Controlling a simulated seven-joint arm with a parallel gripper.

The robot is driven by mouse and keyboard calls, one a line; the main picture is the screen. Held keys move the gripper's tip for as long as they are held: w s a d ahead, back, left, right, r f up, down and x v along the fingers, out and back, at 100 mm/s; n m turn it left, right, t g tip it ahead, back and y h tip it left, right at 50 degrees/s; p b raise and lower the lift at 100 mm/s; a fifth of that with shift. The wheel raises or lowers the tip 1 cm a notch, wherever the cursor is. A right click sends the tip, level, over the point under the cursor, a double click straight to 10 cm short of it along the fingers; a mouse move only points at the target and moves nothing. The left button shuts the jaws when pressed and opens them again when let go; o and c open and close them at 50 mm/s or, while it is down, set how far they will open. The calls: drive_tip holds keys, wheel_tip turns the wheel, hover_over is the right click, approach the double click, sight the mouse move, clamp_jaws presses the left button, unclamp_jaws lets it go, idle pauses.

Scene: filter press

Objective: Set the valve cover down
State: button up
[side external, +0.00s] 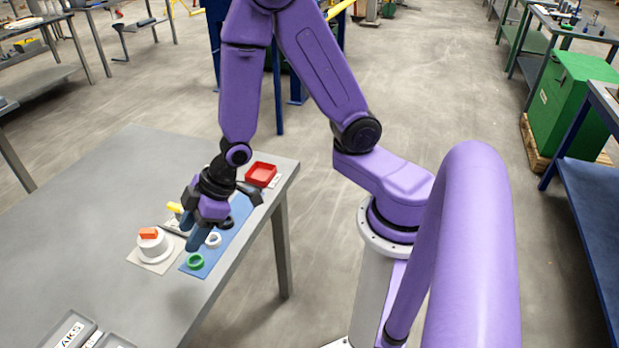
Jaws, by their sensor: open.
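A round white body with an orange block on top (153,243) stands on a pale mat (136,261) on the grey table. It may be the valve cover with its valve, but I cannot tell the parts apart at this size. My gripper (194,232) points down just to the right of it, over the edge of a blue mat (212,263). Its blue fingers are open, and I see nothing held between them. A green ring (195,262) and a white ring (213,240) lie on the blue mat. A dark ring behind them is partly hidden by my gripper.
A yellow piece (175,208) shows beside my gripper, partly hidden. Grey lettered boxes (75,331) lie at the front. The left of the table (80,220) is clear.

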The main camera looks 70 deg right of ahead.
drive_tip(key=s+d+r+n+g+h, duration=0.1)
drive_tip(key=s+d+r, duration=0.2)
drive_tip(key=s, duration=0.4)
drive_tip(key=s+d+r+n+g+h, duration=0.1)
drive_tip(key=s+d+r+g, duration=0.1)
drive_tip(key=s+r, duration=0.3)
drive_tip(key=s+d+r+g+h, duration=0.1)
drive_tip(key=s+d+r, duration=0.3)
drive_tip(key=s, duration=0.5)
drive_tip(key=shift+d+n+g+h, duration=0.15)
drive_tip(key=shift+n+g+h, duration=0.25)
drive_tip(key=shift+h, duration=0.2)
